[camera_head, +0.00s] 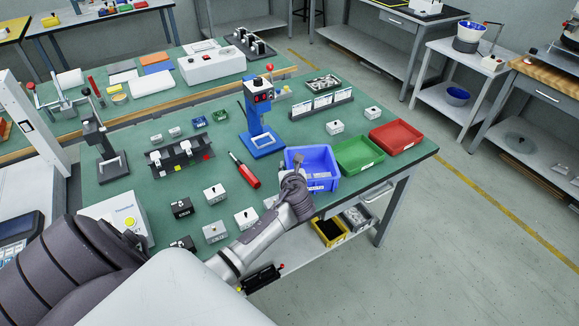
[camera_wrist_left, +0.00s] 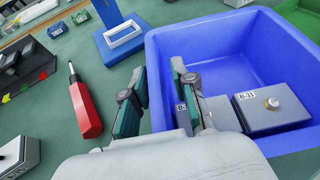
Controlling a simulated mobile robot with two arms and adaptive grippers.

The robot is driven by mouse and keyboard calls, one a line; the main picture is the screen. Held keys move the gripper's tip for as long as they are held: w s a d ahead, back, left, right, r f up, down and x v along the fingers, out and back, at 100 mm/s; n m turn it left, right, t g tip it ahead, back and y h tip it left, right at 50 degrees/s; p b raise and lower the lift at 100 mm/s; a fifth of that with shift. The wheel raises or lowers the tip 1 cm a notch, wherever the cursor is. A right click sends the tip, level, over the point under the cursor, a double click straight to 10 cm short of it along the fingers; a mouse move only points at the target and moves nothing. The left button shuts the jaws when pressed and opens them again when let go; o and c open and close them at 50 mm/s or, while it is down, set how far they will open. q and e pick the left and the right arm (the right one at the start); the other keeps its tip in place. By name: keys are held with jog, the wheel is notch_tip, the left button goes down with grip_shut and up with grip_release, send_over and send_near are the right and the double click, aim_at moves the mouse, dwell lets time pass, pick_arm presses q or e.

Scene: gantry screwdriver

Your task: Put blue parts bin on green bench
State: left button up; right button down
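The blue parts bin (camera_head: 322,183) is at the front edge of the green bench (camera_head: 283,88), left of a green bin. Grey boxes (camera_wrist_left: 272,107) with white labels lie inside it, one marked B-31. My left gripper (camera_head: 298,160) is at the bin's left wall. In the left wrist view the left gripper (camera_wrist_left: 158,85) has one finger outside the wall and one inside, with the rim between them and little gap. The bin looks upright; its underside is hidden, so its contact with the bench cannot be seen. My right gripper is not in view.
The green bin (camera_head: 358,155) and a red bin (camera_head: 396,136) stand right of the blue one. A red-handled screwdriver (camera_head: 244,172) and a blue press (camera_head: 262,140) are close on its left. Several small boxes lie nearby. A yellow bin (camera_head: 329,232) is below.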

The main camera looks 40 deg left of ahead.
pick_arm(q)
jog(key=shift+r, duration=0.25)
jog(key=p+v, duration=0.1)
jog(key=v, duration=1.1)
jog(key=shift+f, duration=0.1)
